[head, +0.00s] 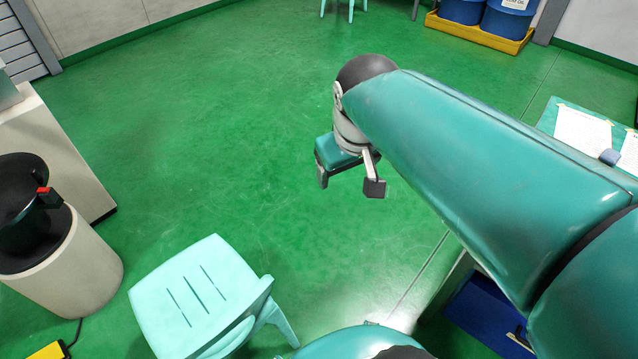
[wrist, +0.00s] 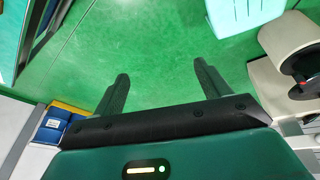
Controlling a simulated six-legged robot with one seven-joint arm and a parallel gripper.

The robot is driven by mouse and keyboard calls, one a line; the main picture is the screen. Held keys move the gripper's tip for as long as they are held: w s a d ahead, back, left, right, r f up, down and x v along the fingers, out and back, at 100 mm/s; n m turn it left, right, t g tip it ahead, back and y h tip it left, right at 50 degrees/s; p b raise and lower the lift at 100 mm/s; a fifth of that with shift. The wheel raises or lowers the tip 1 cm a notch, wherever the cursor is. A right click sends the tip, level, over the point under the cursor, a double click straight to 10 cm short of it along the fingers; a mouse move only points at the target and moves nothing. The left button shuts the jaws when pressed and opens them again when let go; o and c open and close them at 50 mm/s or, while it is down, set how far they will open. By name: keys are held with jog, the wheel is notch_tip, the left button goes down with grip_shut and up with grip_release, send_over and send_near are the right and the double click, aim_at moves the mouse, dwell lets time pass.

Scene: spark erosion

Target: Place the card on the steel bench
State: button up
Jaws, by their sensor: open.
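My gripper (head: 348,184) is open and empty over bare green floor, at the end of my outstretched arm. Its two dark fingers stand apart in the wrist view (wrist: 160,70), with only floor between them. I cannot pick out the card for sure in either view. White sheets (head: 582,132) lie on a teal-topped surface (head: 548,118) at the right edge of the head view, partly hidden by my arm. I cannot tell whether this surface belongs to the steel bench. The gripper is well to the left of it and touches nothing.
A pale turquoise stool (head: 190,290) stands at the lower left, near a beige cylinder (head: 75,265) with a black top. A blue box (head: 480,315) is under my arm. Blue drums (head: 508,20) stand in a yellow tray (head: 478,33) at the back. The middle floor is clear.

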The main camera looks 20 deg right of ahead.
jog(key=s+a+t+y, duration=0.1)
jog(key=s+a+t, duration=0.1)
jog(key=s+a, duration=0.3)
jog(key=shift+s+a+f+m, duration=0.2)
jog(key=shift+a+f+m, duration=0.1)
jog(key=shift+a+f, duration=0.15)
dwell(0.7)
